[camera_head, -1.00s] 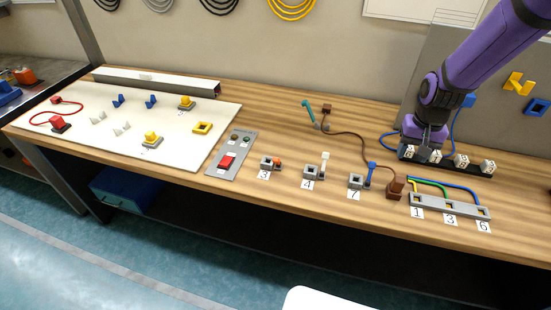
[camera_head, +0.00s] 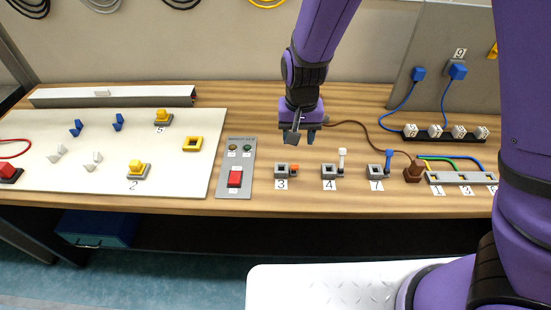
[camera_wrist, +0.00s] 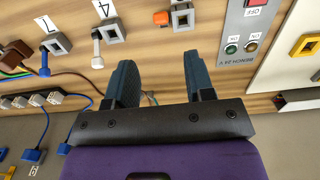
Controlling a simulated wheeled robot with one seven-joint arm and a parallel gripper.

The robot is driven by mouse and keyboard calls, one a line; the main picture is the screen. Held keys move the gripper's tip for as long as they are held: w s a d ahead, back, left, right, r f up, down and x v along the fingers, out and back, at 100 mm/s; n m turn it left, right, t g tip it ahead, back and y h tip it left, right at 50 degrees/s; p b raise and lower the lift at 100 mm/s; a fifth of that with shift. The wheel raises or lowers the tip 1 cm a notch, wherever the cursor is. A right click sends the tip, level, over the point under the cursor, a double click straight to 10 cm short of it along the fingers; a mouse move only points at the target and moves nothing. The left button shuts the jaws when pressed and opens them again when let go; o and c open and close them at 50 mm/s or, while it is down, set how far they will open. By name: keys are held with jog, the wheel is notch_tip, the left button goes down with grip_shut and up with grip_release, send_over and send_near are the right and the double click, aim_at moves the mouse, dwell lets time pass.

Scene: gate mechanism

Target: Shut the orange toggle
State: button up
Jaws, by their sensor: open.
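The orange toggle (camera_head: 294,168) is a small orange-tipped lever at the right side of a grey square-holed block (camera_head: 281,170) labelled 3, near the table's front. In the wrist view the orange tip (camera_wrist: 161,18) and its block (camera_wrist: 182,17) are near the top edge, beyond the fingertips. The toggle's full tilt is too small to make out. My gripper (camera_head: 300,138) is open and empty, pointing down behind and above the toggle. In the wrist view my gripper (camera_wrist: 163,78) shows its two dark fingers spread apart, with bare wood between them, not touching the toggle.
To the right stand similar blocks with a white lever (camera_head: 342,157) labelled 4 and a blue lever (camera_head: 388,160) labelled 7. A grey panel (camera_head: 243,150) with a red switch lies to the left. A brown cable (camera_head: 372,133) runs behind.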

aim_at(294, 168)
notch_tip(294, 168, down, 11)
jog(key=shift+a+r, duration=0.1)
jog(key=shift+r, duration=0.05)
dwell(0.4)
grip_shut()
